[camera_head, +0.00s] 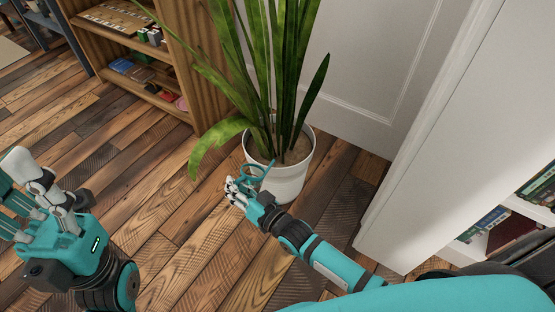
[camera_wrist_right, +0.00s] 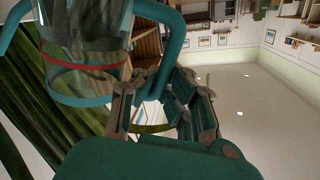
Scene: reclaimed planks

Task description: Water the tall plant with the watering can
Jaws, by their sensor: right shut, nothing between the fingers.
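The tall plant (camera_head: 285,70) has long green leaves and stands in a white ribbed pot (camera_head: 283,182) with soil in it. The watering can (camera_head: 262,170) shows as a small teal shape against the front of the pot. In the right wrist view the can (camera_wrist_right: 85,75) has a clear body, teal rims, a red band and a teal handle close to the fingers. My right gripper (camera_head: 234,188) is shut with nothing between its fingers, right beside the can. Whether they touch is unclear. My left gripper (camera_head: 32,198) looks open and empty at the left.
A wooden shelf unit (camera_head: 185,60) with books and boxes stands behind and left of the plant. A white door (camera_head: 370,70) is behind it. A white bookcase (camera_head: 430,150) stands at the right. The plank floor (camera_head: 165,205) between my grippers is clear.

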